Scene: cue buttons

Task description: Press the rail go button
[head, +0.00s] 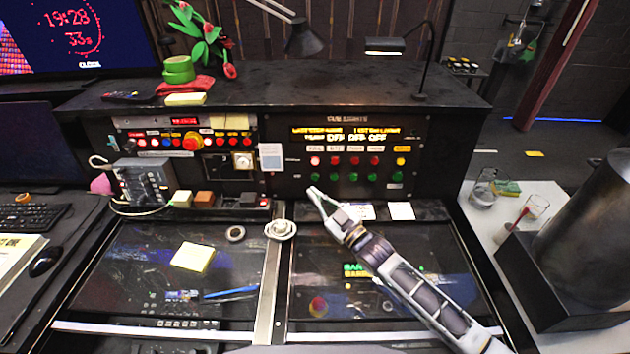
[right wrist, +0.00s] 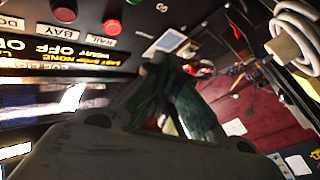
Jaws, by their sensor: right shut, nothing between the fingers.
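The cue lights panel (head: 290,184) stands upright at the back of the desk. It has a row of red buttons with a row of green ones below. The column labelled RAIL is the leftmost; its green button (head: 315,176) shows small at the lower row. In the right wrist view the RAIL red button (right wrist: 112,27) is clear, and a green button (right wrist: 135,3) is cut by the top edge. My right gripper (head: 312,191) is shut and empty, its tip just below the RAIL column in the head view. Contact cannot be told. My left gripper is out of view.
A second panel with a red knob (head: 192,142) is to the left. White notes (head: 400,211) lie below the cue panel. A lamp (head: 385,46) stands on the top shelf. A steel cylinder (head: 590,240) is at the right.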

